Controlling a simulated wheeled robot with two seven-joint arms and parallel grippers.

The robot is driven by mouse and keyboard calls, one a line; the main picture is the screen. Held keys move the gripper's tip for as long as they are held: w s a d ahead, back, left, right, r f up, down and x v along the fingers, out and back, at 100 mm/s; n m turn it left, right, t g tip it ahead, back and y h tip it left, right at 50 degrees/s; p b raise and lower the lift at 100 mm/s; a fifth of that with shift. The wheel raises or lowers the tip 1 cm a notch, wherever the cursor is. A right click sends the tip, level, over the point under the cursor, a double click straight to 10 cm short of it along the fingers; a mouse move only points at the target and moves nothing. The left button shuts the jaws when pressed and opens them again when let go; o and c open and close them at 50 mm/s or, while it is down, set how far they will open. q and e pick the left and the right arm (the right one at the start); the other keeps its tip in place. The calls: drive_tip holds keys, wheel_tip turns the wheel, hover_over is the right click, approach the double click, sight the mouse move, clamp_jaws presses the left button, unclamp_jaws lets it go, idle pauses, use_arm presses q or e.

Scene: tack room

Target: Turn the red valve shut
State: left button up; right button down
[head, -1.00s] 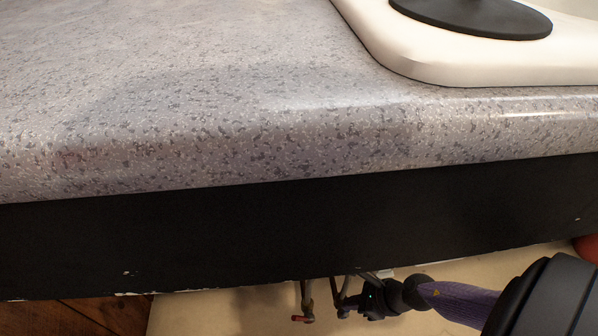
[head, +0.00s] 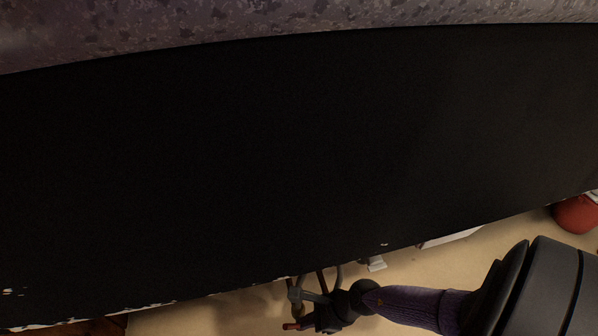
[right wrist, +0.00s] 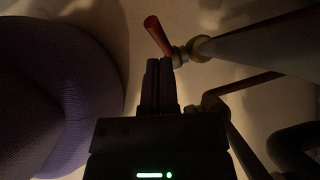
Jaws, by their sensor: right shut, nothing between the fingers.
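The red valve handle (right wrist: 156,36) is a short red lever on a pale metal fitting at the end of a pipe, in the right wrist view. It tilts up and to the left. In the head view a small reddish tip of it (head: 291,326) shows at the bottom edge, below the counter. My right gripper (right wrist: 160,64) is shut and empty, with its fingertips close below the lever; I cannot tell whether they touch. It also shows in the head view (head: 311,321), dark and partly cut off. My left gripper is out of view.
A counter's black front (head: 250,160) fills most of the head view and overhangs the pipes (head: 295,292). More pipes (right wrist: 260,42) run on the right in the right wrist view. A red rounded object (head: 577,214) stands at the far right. Pale floor lies below.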

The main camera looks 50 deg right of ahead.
drive_tip(key=shift+w+a+f, duration=0.55)
drive_tip(key=shift+a, duration=0.05)
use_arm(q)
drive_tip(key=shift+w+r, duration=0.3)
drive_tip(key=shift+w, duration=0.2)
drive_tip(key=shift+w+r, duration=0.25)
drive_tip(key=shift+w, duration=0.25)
